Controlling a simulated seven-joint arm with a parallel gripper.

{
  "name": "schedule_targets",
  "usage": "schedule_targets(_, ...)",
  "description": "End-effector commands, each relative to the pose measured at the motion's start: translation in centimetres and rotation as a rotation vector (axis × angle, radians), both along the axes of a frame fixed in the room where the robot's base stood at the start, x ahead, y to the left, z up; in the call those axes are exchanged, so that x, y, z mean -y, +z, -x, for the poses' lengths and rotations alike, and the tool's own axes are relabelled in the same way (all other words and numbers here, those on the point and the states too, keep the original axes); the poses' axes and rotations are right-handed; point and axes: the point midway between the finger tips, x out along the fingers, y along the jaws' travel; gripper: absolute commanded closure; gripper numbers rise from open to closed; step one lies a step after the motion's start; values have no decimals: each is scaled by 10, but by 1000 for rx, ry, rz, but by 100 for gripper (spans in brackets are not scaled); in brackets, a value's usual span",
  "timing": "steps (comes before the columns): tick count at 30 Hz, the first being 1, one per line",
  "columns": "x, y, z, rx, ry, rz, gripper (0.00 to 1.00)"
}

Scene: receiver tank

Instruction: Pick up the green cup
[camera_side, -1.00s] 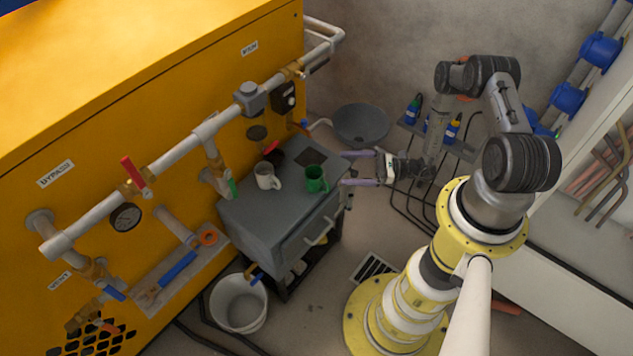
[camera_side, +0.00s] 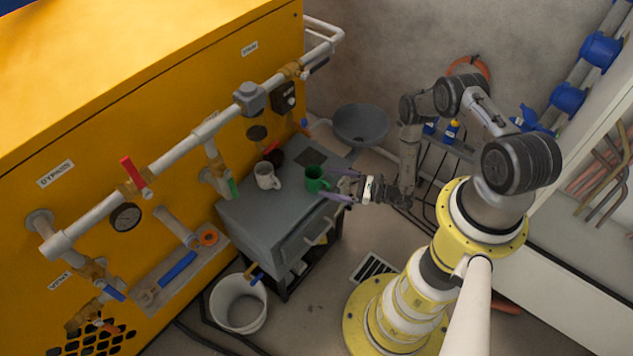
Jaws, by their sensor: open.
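The green cup (camera_side: 315,180) stands upright on the grey cabinet top (camera_side: 262,208), near its right edge. Its handle faces right, toward my gripper. My gripper (camera_side: 336,186) is open, with its purple-grey fingers pointing left at the cup. The fingertips are very close to the cup's right side; I cannot tell whether they touch it or reach around the handle. No object shows held between the fingers.
A white cup (camera_side: 266,176) stands left of the green cup, and a dark round item (camera_side: 274,157) sits behind it. The yellow machine's pipes and red-handled valve (camera_side: 133,174) rise at left. A grey basin (camera_side: 361,125) is behind. A white bucket (camera_side: 238,303) stands on the floor in front.

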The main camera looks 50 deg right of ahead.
Motion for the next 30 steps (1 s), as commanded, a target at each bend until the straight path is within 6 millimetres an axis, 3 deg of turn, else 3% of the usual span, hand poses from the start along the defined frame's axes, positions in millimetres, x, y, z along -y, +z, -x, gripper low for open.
schedule_targets(7, -6, 1, -12, 2, 3, -1, 0)
schedule_targets(18, -25, 3, -51, 2, 3, -1, 0)
schedule_targets(26, -26, 3, -54, 1, 0, 0, 0)
schedule_targets(30, -26, 3, -54, 1, 0, 0, 22)
